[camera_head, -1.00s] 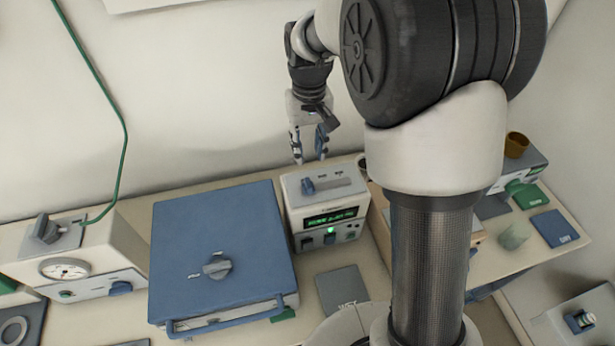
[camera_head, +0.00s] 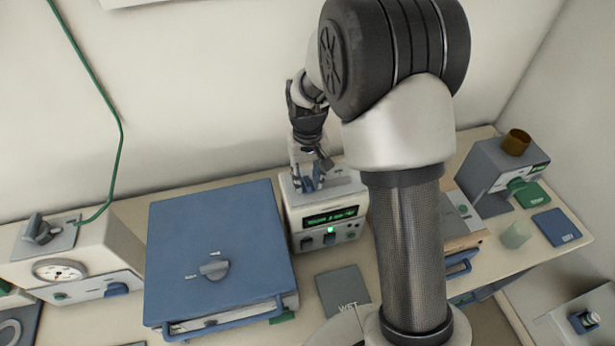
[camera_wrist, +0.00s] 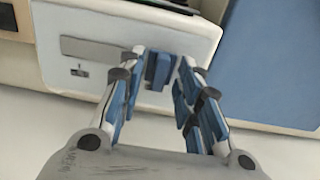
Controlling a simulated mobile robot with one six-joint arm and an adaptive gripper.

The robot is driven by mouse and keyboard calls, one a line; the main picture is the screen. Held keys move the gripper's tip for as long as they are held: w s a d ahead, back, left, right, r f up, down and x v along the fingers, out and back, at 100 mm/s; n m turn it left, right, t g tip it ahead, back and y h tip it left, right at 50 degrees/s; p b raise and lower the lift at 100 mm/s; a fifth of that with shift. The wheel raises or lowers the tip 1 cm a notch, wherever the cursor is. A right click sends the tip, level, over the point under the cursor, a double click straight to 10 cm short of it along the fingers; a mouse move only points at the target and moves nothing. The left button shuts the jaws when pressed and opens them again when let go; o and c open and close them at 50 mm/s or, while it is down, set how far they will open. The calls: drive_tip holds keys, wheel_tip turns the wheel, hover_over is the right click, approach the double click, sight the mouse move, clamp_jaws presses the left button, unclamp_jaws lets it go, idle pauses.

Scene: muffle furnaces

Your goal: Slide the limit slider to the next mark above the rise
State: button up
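The limit slider (camera_wrist: 159,70) is a small blue block on the top face of a white controller box (camera_head: 293,222). In the wrist view it sits at one end of a grey slot plate (camera_wrist: 90,49). My gripper (camera_head: 309,184) is lowered over the box top, with its fingers pointing down. In the wrist view my gripper (camera_wrist: 161,60) is open, with one finger on each side of the slider. I cannot tell whether either finger touches it. In the head view the fingers largely hide the slider. The box's green display (camera_head: 330,216) is lit but too small to read.
A blue-lidded furnace (camera_head: 215,235) stands close on the left of the box. A white unit with a round gauge (camera_head: 60,270) is farther left. A dark grey card (camera_head: 343,291) lies in front. My arm covers the space to the right. A wall is close behind.

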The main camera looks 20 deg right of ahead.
clamp_jaws()
idle(0.6)
